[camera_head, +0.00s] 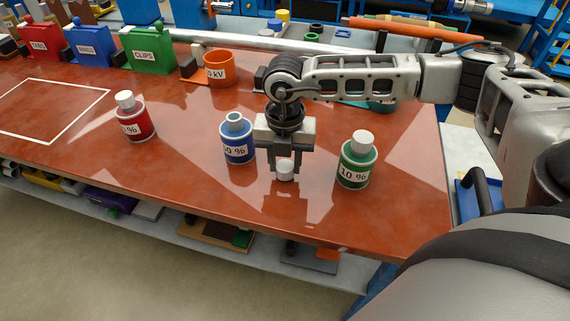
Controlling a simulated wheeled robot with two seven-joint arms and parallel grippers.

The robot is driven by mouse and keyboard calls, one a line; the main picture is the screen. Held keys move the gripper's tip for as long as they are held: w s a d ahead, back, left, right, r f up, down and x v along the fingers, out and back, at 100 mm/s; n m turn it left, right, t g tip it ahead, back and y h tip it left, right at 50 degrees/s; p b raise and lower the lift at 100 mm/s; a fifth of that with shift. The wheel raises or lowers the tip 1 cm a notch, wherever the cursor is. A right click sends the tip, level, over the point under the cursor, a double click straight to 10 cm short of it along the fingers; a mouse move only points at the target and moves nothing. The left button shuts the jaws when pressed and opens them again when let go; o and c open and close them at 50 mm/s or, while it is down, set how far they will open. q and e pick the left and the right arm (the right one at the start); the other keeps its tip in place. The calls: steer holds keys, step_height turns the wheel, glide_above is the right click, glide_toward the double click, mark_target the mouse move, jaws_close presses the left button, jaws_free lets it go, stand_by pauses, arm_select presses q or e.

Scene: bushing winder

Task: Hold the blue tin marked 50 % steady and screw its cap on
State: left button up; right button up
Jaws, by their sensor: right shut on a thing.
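The blue tin (238,143) stands upright on the red-brown table, its neck bare and open at the top. Its label is partly readable, ending in "0 %"; the first figure is hidden by the curve. My right gripper (284,171) is just right of the blue tin, pointing down, shut on a white cap (285,174). The cap is low, close to the table top; I cannot tell whether it touches it. My left gripper is not in view.
A green tin (355,164) with a white cap stands right of my right gripper. A red tin (134,120) with a white cap stands to the left. An orange pot (219,70) and red, blue and green boxes line the back. The table front (200,188) is clear.

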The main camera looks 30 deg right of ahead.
step_height(320, 180, up, 2)
steer(key=shift+a+r+b, duration=0.15)
steer(key=shift+r+b, duration=0.1)
steer(key=shift+b, duration=0.15)
steer(key=s+a+r+b, duration=0.2)
steer(key=s+a+r, duration=0.6)
steer(key=a, duration=0.3)
steer(key=shift+r, duration=0.8)
steer(key=shift+a, duration=0.1)
